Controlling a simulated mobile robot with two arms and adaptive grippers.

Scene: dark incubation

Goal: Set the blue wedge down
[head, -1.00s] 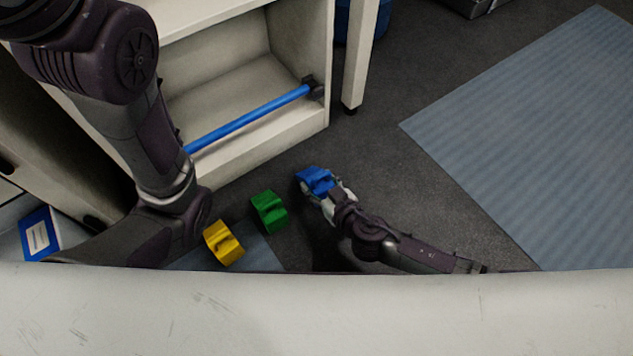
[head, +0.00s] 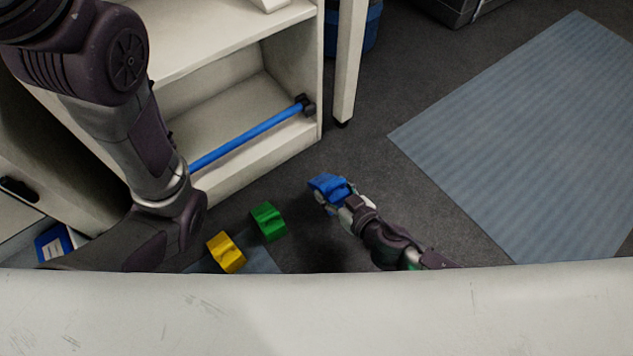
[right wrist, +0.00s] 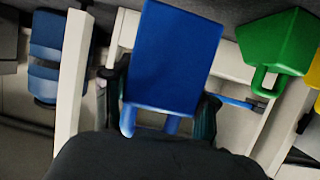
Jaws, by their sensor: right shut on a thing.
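The blue wedge (head: 328,187) is held in my right gripper (head: 335,200), in the middle of the head view, over the dark floor to the right of the green wedge. In the right wrist view the blue wedge (right wrist: 174,58) fills the centre, between the two dark fingers of my right gripper (right wrist: 163,108). I cannot tell how far it is from the floor. My left arm comes down the left side of the head view, but its gripper does not show.
A green wedge (head: 268,221) and a yellow wedge (head: 226,252) stand near a small blue-grey mat (head: 262,261). A white shelf unit (head: 255,150) with a blue bar (head: 245,138) is behind them. A large blue mat (head: 530,140) lies at right, with bare floor between.

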